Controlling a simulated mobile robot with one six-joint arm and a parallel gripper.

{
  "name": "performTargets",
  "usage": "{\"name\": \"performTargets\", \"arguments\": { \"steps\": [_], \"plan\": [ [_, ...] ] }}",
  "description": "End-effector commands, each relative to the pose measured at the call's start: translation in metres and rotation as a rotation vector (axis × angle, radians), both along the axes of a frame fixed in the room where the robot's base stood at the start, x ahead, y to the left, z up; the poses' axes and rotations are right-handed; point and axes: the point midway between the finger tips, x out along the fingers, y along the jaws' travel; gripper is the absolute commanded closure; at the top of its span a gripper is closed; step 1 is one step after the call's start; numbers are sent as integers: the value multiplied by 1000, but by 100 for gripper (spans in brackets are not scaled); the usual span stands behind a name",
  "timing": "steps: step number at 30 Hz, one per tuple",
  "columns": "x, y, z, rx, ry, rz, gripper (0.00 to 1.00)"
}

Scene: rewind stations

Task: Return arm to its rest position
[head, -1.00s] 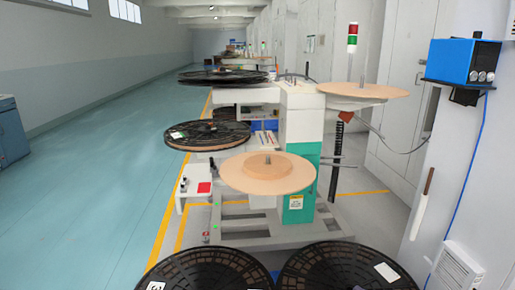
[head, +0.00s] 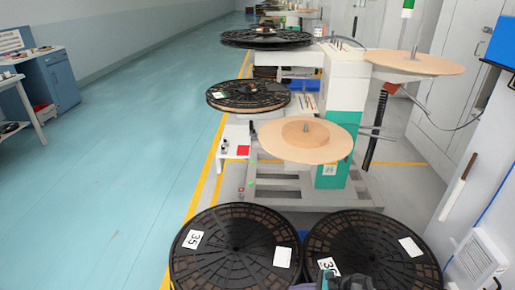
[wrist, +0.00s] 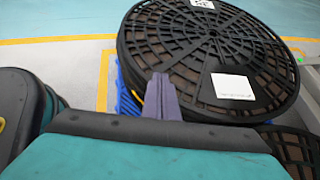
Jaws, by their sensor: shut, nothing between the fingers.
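My gripper (wrist: 161,98) shows in the wrist view with its two purple-grey fingers together and nothing between them. It points toward a large black reel (wrist: 200,50) with white labels; I cannot tell how far the fingertips are from it. In the head view a small dark purple and teal part of my arm shows at the bottom edge, in front of the near right black reel (head: 365,250). The rest of my arm is out of that view.
The near left black reel (head: 225,240) lies beside the right one. Behind them stands the rewind machine (head: 340,110) with tan discs (head: 305,143) and more black reels (head: 248,95). A white wall unit (head: 475,258) is at right. Teal floor (head: 120,190) is free at left.

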Motion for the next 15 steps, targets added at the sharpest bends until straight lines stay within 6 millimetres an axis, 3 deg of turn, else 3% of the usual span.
{"name": "performTargets", "arguments": {
  "steps": [1, 6, 15],
  "plan": [
    [-13, 16, 4, -24, 2, 56, 100],
    [-56, 54, -4, -110, -3, 249, 100],
    [-146, 92, -13, -273, -46, 659, 100]
  ]
}}
